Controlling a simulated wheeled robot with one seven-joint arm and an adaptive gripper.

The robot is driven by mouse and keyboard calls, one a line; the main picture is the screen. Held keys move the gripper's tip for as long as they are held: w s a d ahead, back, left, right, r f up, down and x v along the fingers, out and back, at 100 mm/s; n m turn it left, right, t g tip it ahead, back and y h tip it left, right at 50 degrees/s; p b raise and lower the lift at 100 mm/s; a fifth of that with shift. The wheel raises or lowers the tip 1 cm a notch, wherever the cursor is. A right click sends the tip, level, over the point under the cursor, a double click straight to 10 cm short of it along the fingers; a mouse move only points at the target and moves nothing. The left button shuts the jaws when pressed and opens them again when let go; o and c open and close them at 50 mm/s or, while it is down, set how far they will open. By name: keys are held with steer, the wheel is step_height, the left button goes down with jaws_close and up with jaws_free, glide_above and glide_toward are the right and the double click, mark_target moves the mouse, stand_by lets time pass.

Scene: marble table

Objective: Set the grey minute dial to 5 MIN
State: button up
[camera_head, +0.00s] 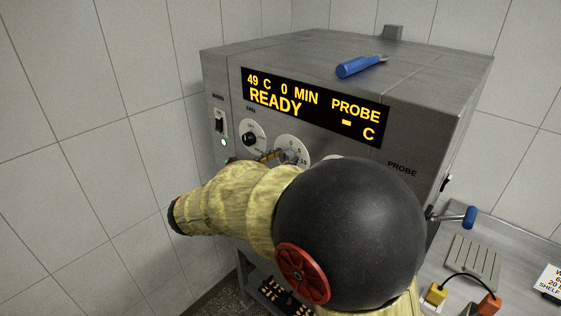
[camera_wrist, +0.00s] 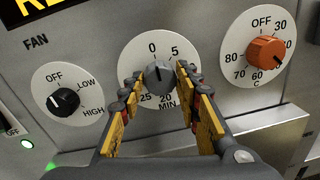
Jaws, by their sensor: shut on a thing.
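The grey minute dial (camera_wrist: 158,76) sits in the middle of the wrist view on a white round scale (camera_wrist: 130,52) marked 0, 5, 20, 25 and MIN. Its pale mark points up, close to 0. My gripper (camera_wrist: 159,73) has its yellow fingers on either side of the dial and is shut on it. In the head view, the scale (camera_head: 291,143) shows partly above my arm, and the gripper (camera_head: 271,157) hides the knob. The display (camera_head: 312,104) reads 49 C, 0 MIN, READY, and PROBE with a dash.
The black FAN knob (camera_wrist: 63,101) is left of the minute dial and points near OFF. The orange temperature knob (camera_wrist: 265,51) is close on the right. A blue-handled tool (camera_head: 360,67) lies on top of the oven (camera_head: 440,85). Connectors (camera_head: 436,294) lie on the steel surface at right.

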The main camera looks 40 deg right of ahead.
steer(key=m+b, duration=0.3)
steer(key=m, duration=0.2)
steer(key=shift+f+b, duration=0.1)
steer(key=shift+b, duration=0.2)
steer(key=shift+s+m+b, duration=0.1)
steer(key=shift+m+b, duration=1.25)
steer(key=shift+m, duration=0.45)
steer(key=o, duration=1.1)
steer(key=shift+a, duration=0.1)
steer(key=a, duration=1.1)
steer(key=shift+s+a+r, duration=0.25)
steer(key=shift+a+r, duration=0.1)
steer(key=shift+a, duration=0.05)
